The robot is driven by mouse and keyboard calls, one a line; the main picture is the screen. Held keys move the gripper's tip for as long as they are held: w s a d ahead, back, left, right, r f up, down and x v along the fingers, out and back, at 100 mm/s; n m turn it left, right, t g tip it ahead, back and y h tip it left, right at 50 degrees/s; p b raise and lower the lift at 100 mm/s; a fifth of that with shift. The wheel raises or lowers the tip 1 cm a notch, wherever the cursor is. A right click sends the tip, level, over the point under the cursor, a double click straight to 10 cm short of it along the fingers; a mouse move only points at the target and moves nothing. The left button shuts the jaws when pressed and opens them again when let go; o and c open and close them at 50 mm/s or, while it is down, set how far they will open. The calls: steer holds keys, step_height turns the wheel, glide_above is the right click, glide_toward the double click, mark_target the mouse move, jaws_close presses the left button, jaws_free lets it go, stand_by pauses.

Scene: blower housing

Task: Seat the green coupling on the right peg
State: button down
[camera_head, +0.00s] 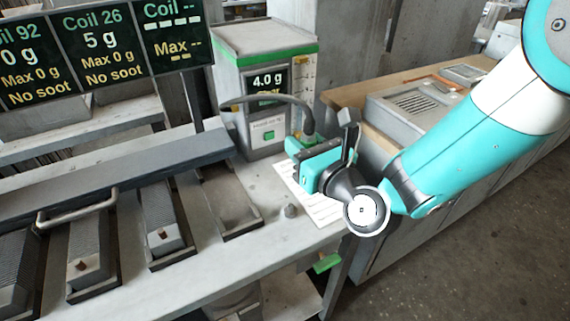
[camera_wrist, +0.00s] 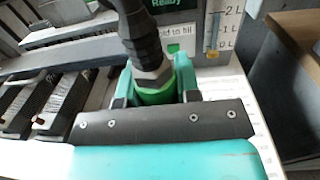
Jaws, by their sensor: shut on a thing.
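The green coupling (camera_wrist: 156,96) sits on the end of a dark ribbed hose (camera_wrist: 138,40) in the wrist view, below a grey hex collar. My gripper (camera_wrist: 154,88) is shut on it, with a turquoise finger on each side. In the head view my gripper (camera_head: 309,145) is above the bench, in front of the green-topped machine, and the hose (camera_head: 303,105) runs to it from the machine. The coupling is mostly hidden there. A small grey knob (camera_head: 291,210) stands on the bench, left of and nearer than my gripper; I cannot tell whether it is a peg. No peg is clear.
The green-topped machine (camera_head: 265,50) shows 4.0 g. A white sheet (camera_head: 325,212) lies on the bench (camera_head: 270,245) under my gripper. Finned blocks (camera_head: 160,225) sit in slots at left; the rightmost slot (camera_head: 228,205) is empty. A wooden counter (camera_head: 355,97) stands at right.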

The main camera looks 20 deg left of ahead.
step_height(320, 180, down, 3)
steer(key=s+a, duration=0.2)
steer(key=s, duration=0.1)
steer(key=b, duration=0.5)
glide_above(287, 208)
steer(key=f, duration=0.4)
steer(key=shift+w+a+f, duration=0.2)
steer(key=shift+w+f, duration=0.05)
steer(key=shift+w, duration=0.15)
steer(key=shift+f, duration=0.15)
steer(key=shift+f+b, duration=0.35)
steer(key=shift+b, duration=0.05)
steer(key=shift+f+b, duration=0.9)
steer(key=c, duration=0.8)
jaws_free()
steer(key=shift+o, duration=0.2)
